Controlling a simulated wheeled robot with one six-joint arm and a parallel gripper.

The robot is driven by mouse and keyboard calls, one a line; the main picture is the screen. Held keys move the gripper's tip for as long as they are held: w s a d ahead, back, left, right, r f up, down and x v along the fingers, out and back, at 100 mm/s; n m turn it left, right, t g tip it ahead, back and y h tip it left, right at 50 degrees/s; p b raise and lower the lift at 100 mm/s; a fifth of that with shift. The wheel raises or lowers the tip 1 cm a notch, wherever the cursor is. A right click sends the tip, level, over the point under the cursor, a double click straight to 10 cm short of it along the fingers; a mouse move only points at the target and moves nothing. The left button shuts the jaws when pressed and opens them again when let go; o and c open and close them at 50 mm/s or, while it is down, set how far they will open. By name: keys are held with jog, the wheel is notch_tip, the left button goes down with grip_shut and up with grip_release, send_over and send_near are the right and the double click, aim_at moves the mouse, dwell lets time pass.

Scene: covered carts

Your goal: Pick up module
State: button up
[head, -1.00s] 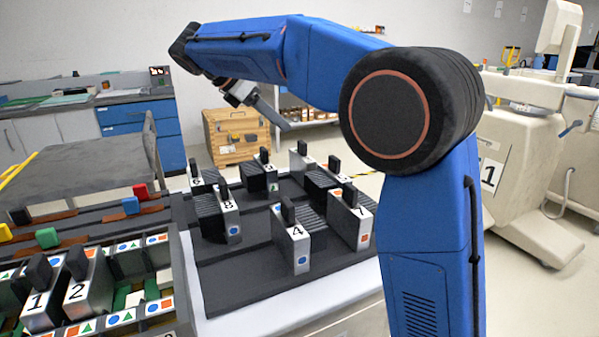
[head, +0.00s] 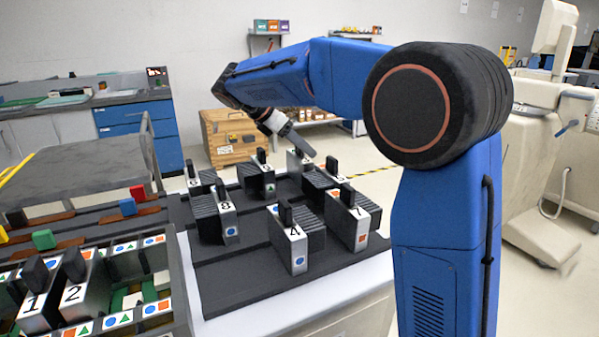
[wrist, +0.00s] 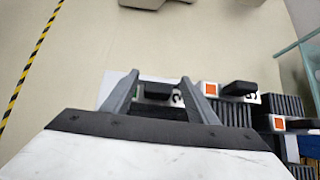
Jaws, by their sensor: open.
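My gripper (head: 306,151) is open and empty over the back right of the black rack (head: 215,288), pointing down. In the wrist view, my gripper (wrist: 158,78) has its two grey fingers spread, with a module (wrist: 176,98) showing between them. That module has a black handle (wrist: 158,91); its number is partly hidden and hard to read. In the head view, the back module (head: 294,160) is just below the fingertips and partly covered by them. I cannot tell whether the fingers touch it.
Other modules stand on the rack, including number 4 (head: 294,240), number 7 (head: 361,228) and number 8 (head: 229,222). In the wrist view, a module with an orange square (wrist: 210,90) stands close right. A bin with modules 1 (head: 33,305) and 2 (head: 72,294) is at left.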

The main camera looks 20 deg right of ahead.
jog(key=x, duration=0.3)
jog(key=shift+w+f, duration=0.1)
jog(key=shift+f, duration=0.1)
grip_shut()
jog(key=shift+r, duration=0.1)
